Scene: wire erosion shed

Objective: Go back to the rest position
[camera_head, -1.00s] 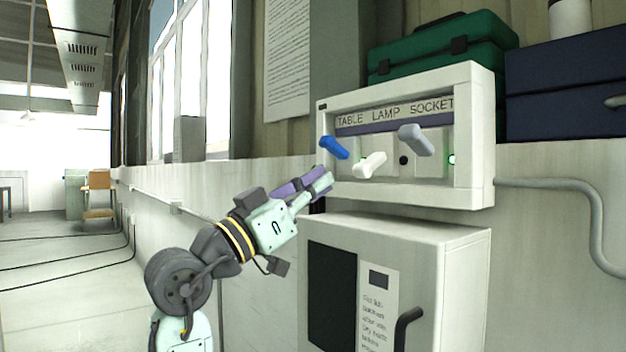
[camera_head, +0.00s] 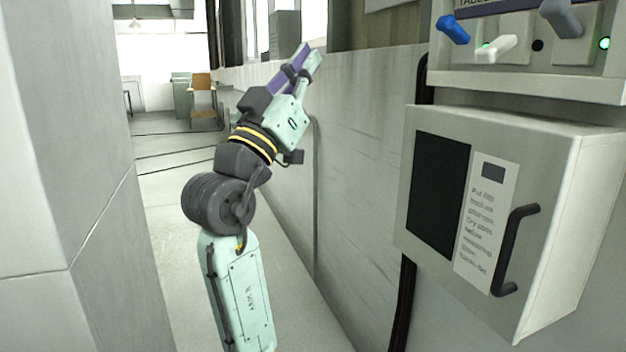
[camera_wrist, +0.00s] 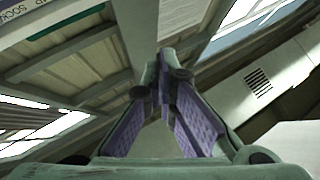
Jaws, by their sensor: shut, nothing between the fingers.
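My gripper (camera_head: 307,57) is raised at the upper middle of the head view, pointing up and to the right in front of the long wall. Its fingers are shut and empty. In the wrist view the purple-padded fingers (camera_wrist: 160,75) meet at their tips with nothing between them. My gripper is well to the left of the switch panel (camera_head: 540,84) and apart from it. The panel carries a blue lever (camera_head: 453,29), a white lever (camera_head: 497,48) and a grey lever (camera_head: 562,17). Its top is cut off by the frame.
A grey cabinet (camera_head: 570,160) with a black handle (camera_head: 514,250) juts from the wall below the panel. A pale wall or pillar (camera_head: 70,180) stands close on the left. A wooden chair (camera_head: 203,95) is far back. Cables (camera_head: 175,153) cross the otherwise open floor.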

